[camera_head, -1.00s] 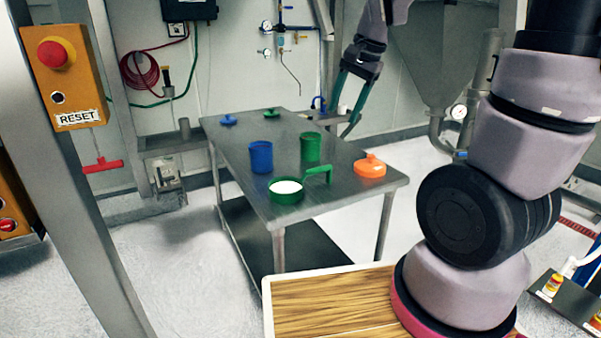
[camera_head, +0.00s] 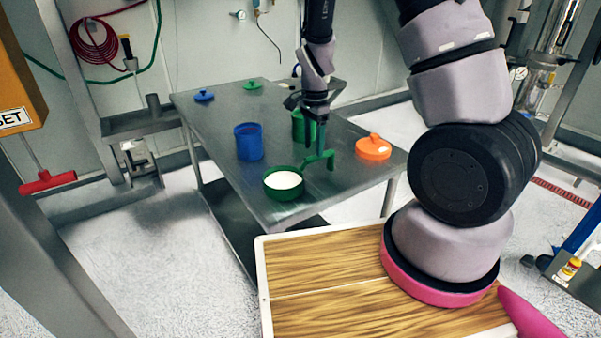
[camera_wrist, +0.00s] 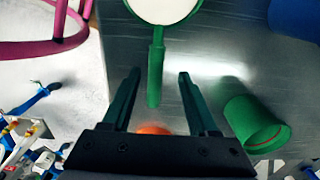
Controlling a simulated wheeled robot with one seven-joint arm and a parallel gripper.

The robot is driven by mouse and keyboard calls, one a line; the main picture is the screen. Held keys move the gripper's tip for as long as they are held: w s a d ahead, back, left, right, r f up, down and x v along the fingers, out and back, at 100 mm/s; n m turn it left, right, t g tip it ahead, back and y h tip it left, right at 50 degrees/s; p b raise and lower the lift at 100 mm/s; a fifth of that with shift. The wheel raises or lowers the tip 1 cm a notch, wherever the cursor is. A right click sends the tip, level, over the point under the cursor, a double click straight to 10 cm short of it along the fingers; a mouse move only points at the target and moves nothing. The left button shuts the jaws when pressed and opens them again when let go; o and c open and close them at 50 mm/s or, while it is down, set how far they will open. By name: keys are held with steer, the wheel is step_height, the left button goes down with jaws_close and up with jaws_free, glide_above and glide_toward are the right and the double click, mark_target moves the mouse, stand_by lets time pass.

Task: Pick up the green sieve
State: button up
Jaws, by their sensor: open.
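The green sieve (camera_head: 284,183) with its pale round mesh sits near the front edge of the metal table (camera_head: 232,102). My gripper (camera_head: 308,140) hangs over the table behind the handle, in front of the green cup. In the wrist view my gripper (camera_wrist: 158,75) is open, with its two fingers either side of the handle's end. Contact cannot be told.
A green cup (camera_head: 299,126), also in the wrist view (camera_wrist: 255,122), stands close to my gripper. A blue cup (camera_head: 249,143) stands left, an orange lid (camera_head: 373,147) right. Blue (camera_head: 204,96) and green lids (camera_head: 252,86) lie at the back.

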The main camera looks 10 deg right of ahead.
mark_target(314, 156)
steer(key=f, duration=0.5)
steer(key=shift+s+f, duration=0.3)
steer(key=shift+f, duration=0.05)
steer(key=shift+c, duration=0.3)
jaws_close()
